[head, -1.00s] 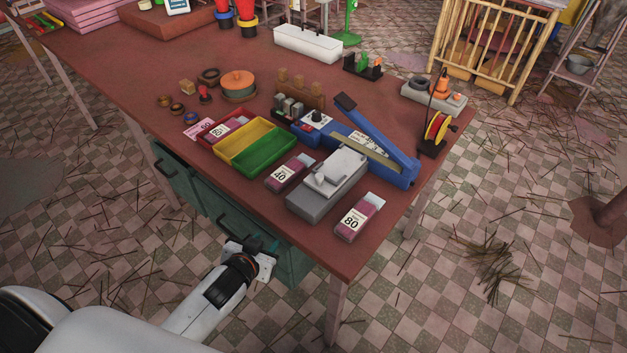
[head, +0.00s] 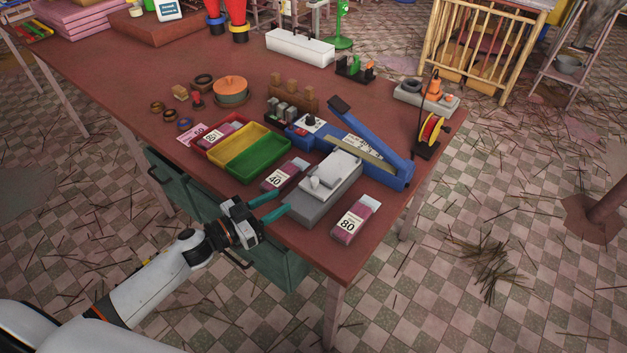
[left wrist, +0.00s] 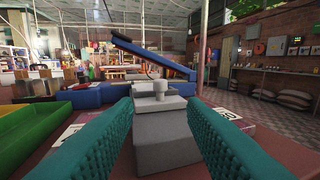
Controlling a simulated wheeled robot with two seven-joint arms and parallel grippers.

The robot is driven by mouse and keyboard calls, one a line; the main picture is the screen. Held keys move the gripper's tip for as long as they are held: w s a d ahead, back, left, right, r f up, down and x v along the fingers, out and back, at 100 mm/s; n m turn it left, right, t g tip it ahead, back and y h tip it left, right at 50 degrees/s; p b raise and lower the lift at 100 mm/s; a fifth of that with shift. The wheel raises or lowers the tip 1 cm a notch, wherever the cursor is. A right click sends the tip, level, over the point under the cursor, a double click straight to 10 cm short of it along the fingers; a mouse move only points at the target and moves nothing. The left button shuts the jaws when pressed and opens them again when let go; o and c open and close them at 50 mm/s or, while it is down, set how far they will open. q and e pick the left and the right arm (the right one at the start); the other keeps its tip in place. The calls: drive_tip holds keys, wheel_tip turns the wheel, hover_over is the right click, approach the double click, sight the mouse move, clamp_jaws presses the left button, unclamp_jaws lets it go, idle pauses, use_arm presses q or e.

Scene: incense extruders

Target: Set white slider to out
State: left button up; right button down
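The white slider (head: 334,170) sits on top of a grey box-shaped device (head: 318,205) near the table's right front corner. It has a small raised knob on its near end. In the left wrist view the pale slider (left wrist: 160,104) and its knob stand centred beyond the fingertips, above the grey block. My left gripper (head: 283,201) is open with teal fingers, at the near end of the device. In the left wrist view the open gripper (left wrist: 160,112) has nothing held between its fingers. My right gripper is not in view.
A "40" pack (head: 280,177) lies left of the device and an "80" pack (head: 350,222) right of it. A blue lever tool (head: 385,168) stands close behind. Yellow and green trays (head: 266,157) are to the left. The table's front edge is under my gripper.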

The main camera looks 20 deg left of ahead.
sight(314, 179)
use_arm(q)
drive_tip(key=p+x, duration=0.1)
drive_tip(key=x, duration=1)
drive_tip(key=shift+w+d, duration=0.15)
clamp_jaws()
